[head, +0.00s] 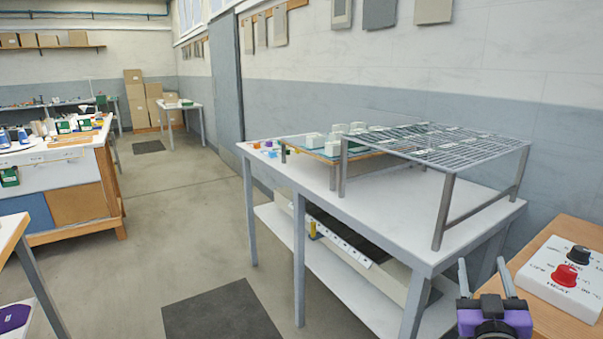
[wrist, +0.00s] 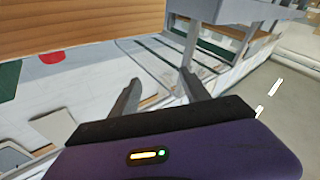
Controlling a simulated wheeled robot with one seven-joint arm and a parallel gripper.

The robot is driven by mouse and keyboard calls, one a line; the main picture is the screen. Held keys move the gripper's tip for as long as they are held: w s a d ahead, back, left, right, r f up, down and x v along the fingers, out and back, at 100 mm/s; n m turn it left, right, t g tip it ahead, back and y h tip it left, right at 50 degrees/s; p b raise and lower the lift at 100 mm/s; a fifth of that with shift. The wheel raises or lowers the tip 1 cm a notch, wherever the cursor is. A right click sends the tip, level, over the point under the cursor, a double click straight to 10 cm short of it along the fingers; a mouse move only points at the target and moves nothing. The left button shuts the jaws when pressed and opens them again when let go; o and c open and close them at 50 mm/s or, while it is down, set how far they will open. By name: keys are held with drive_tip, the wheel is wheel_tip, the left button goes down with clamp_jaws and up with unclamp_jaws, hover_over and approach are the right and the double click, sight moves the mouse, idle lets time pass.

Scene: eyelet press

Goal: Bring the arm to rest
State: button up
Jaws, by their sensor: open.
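My gripper (head: 488,277) shows at the lower right of the head view, purple and black with two grey fingers. The fingers stand apart with nothing between them. In the wrist view my gripper (wrist: 165,95) is also open and empty, with the purple housing across the bottom. It is in front of the near end of the grey table and left of the control box, touching neither as far as I can see.
A grey table (head: 400,240) carries a wire rack (head: 440,146). A white control box (head: 560,278) with black and red knobs sits on a wooden surface at right. A dark mat (head: 222,314) lies on the floor. The aisle (head: 185,215) at left is clear.

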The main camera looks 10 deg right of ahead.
drive_tip(key=s+a+f+n+t+y+p, duration=0.1)
drive_tip(key=s+a+f+n+y, duration=0.2)
drive_tip(key=s+a, duration=0.5)
drive_tip(key=s+a+f+n+t+y+p, duration=0.1)
drive_tip(key=s+a+f+y+p, duration=0.1)
drive_tip(key=s+a+y, duration=0.4)
drive_tip(key=s+a+m+g+p, duration=0.1)
drive_tip(key=s+a, duration=0.4)
drive_tip(key=s, duration=0.8)
drive_tip(key=s+a+f+g+y+p, duration=0.1)
drive_tip(key=s+a+g, duration=0.3)
drive_tip(key=s, duration=0.8)
drive_tip(key=shift+s+a+f+m+p, duration=0.35)
drive_tip(key=shift+a+p, duration=0.2)
drive_tip(key=shift+p, duration=0.35)
